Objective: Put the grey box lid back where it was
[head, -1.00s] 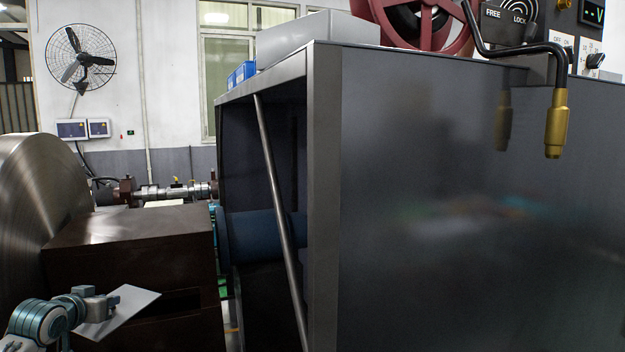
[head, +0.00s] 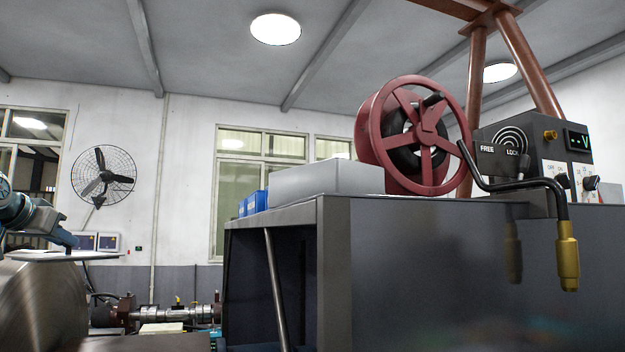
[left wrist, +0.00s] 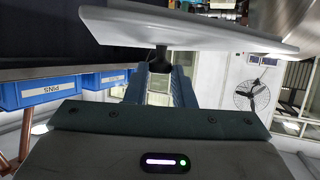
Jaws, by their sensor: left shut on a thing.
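My left gripper (head: 68,243) is at the left edge of the head view, shut on the grey lid (head: 85,256). The lid is a thin, flat plate, seen nearly edge-on and roughly level, in the air in front of the large metal disc. In the left wrist view the lid (left wrist: 190,28) spans the top, past the gripper's fingers (left wrist: 160,68). The grey box (head: 325,178) sits on top of the dark cabinet, well to the right of the lid. Its top face is hidden from this low angle. My right gripper is not in view.
Blue bins (head: 252,203) stand left of the grey box; one blue bin (left wrist: 38,92) is labelled PINS. A red handwheel (head: 425,135) and a control panel with a crank stand to its right. The dark cabinet (head: 420,270) has an open left side with a slanted rod.

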